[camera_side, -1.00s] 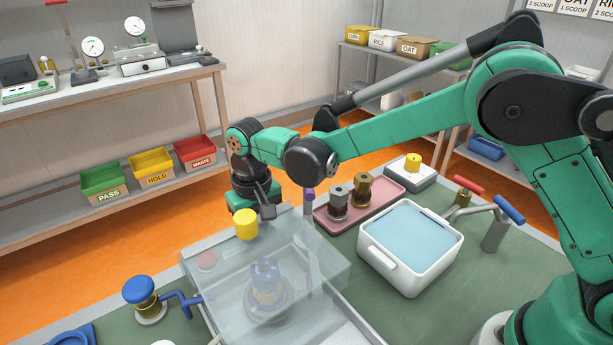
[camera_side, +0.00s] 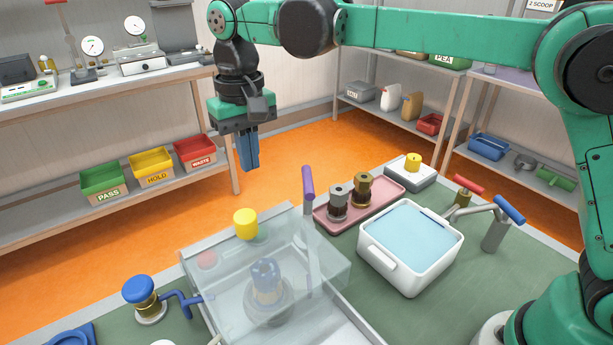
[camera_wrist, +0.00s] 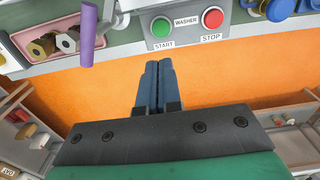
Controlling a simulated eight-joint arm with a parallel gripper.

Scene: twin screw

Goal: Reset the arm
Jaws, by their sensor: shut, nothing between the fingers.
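My gripper (camera_side: 249,168) is shut and empty. It hangs in the air, pointing down, above the orange floor just past the far edge of the bench. In the wrist view its two blue fingers (camera_wrist: 159,68) lie side by side with nothing between them. My arm is raised and stretched out across the top of the side view.
The bench holds a clear-covered washer (camera_side: 215,290), an upright purple-handled lever (camera_side: 308,184), a pink tray (camera_side: 388,194) with metal fittings, and a white water tub (camera_side: 405,286). START (camera_wrist: 161,27) and STOP (camera_wrist: 213,17) buttons face the gripper. A shelf with bins (camera_side: 152,166) stands left.

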